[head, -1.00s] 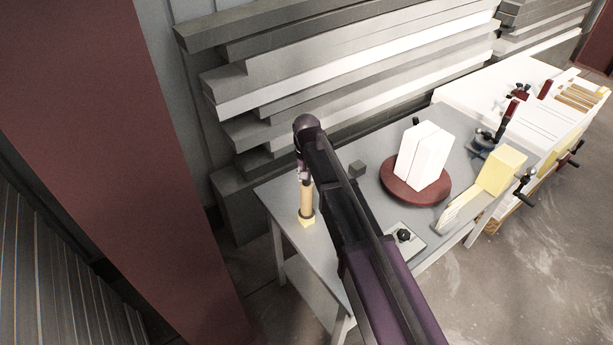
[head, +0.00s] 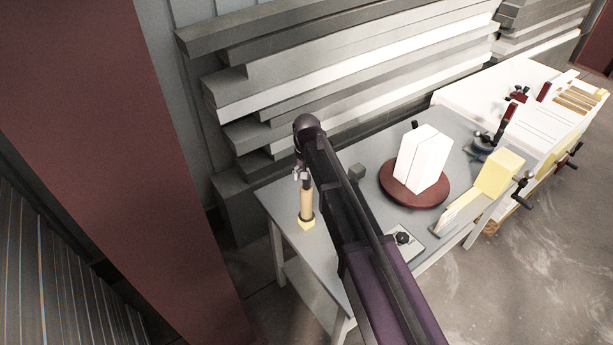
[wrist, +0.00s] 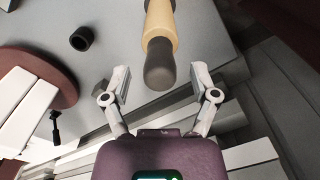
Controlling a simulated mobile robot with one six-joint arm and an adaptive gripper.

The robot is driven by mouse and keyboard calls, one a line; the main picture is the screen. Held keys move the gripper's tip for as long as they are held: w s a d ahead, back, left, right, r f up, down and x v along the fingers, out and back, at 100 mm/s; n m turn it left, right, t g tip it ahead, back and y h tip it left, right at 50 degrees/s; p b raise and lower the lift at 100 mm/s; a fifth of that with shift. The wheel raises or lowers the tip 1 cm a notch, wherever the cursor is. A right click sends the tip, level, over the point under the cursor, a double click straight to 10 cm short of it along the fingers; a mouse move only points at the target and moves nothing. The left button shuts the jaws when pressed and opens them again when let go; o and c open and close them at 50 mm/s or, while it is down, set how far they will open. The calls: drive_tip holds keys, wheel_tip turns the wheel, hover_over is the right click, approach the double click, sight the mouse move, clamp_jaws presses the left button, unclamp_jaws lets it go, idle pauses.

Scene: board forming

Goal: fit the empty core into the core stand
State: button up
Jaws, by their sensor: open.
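In the wrist view the tan cylinder (wrist: 160,36) has a dark rounded end. My gripper (wrist: 160,84) is open; its two fingers are apart on either side of that dark end, with gaps showing. In the head view my gripper (head: 300,174) is at the cylinder's top, partly hidden by my arm. A small dark hollow cup (wrist: 82,38), possibly the core stand, is on the table; I cannot tell for sure.
The grey table (head: 275,197) carries a round red-brown turntable (head: 390,190) with white boards (head: 422,158). Stacked planks (head: 300,75) line the wall behind.

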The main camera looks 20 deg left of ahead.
drive_tip(key=shift+r+p, duration=4.2)
drive_tip(key=shift+r, duration=0.3)
drive_tip(key=w+d+f+b, duration=0.1)
drive_tip(key=w+d, duration=1.1)
drive_tip(key=d, duration=0.5)
drive_tip(key=shift+f+b, duration=0.4)
drive_tip(key=s+d+f+m+b, duration=0.1)
drive_tip(key=s+d+f+b, duration=0.3)
drive_tip(key=s+d, duration=0.7)
drive_tip(key=s+d+f+m+b, duration=0.2)
drive_tip(key=s+d+f+b, duration=0.3)
drive_tip(key=s+d, duration=0.6)
drive_tip(key=s, duration=0.4)
drive_tip(key=shift+d, duration=0.3)
